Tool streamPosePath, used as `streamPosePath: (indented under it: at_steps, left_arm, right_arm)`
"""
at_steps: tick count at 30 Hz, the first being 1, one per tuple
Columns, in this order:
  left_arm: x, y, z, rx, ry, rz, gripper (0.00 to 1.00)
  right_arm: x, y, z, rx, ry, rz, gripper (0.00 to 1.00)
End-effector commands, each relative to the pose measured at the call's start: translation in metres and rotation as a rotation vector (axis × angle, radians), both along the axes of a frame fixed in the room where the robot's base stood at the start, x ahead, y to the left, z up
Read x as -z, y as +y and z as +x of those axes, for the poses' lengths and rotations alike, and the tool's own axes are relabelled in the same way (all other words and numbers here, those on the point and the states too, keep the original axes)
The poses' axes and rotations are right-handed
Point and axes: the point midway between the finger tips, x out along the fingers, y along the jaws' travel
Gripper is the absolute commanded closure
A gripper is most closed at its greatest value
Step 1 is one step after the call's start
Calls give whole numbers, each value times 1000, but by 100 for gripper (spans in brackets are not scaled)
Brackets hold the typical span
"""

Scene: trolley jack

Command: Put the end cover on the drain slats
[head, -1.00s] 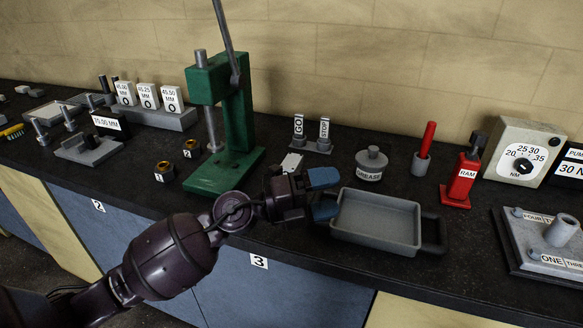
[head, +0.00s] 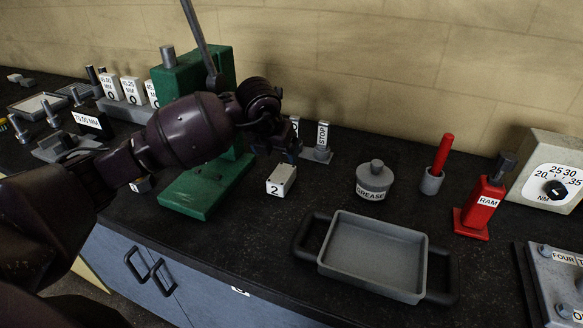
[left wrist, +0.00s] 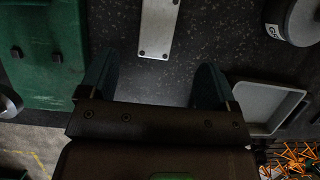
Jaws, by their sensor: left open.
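No part in view is marked as the end cover or the drain slats, and I cannot tell which they are. A small light-grey block labelled 2 (head: 281,181) lies on the bench right of the green press. My left gripper (head: 279,145) is just behind and above it in the head view, pointing down. In the left wrist view the gripper (left wrist: 156,82) is open, its two dark blue fingers apart with nothing between them. A light-grey plate with small dark dots (left wrist: 158,28) lies beyond the fingertips, perhaps the same block. My right gripper is not in view.
A grey tray with black handles (head: 373,283) stands at the front. The green press (head: 207,190) is close left of the gripper. A STOP tag stand (head: 320,145), grease pot (head: 374,181) and red RAM piece (head: 484,204) stand behind. Bench between block and grease pot is clear.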

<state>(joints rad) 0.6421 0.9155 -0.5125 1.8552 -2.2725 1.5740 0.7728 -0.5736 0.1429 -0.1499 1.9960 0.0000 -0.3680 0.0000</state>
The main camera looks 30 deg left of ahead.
Motion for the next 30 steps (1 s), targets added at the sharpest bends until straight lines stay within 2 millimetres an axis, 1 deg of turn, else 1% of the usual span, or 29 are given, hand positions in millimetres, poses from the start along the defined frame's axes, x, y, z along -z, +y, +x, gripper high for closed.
streamPosePath:
  at_steps: [4,12,16,20,26,30]
  left_arm:
    - [9,1,4,-6,3,6,17]
    - [43,2,17,-5,3,3,17]
    - [51,2,20,-4,1,6,17]
    - [59,2,21,-3,3,4,17]
    - [86,3,22,-4,4,4,17]
    - [99,3,29,-4,2,4,17]
  right_arm:
    - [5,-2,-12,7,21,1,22]
    - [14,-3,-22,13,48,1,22]
    - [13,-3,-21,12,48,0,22]
    - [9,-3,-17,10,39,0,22]
    - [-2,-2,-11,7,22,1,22]
    - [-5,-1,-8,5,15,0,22]
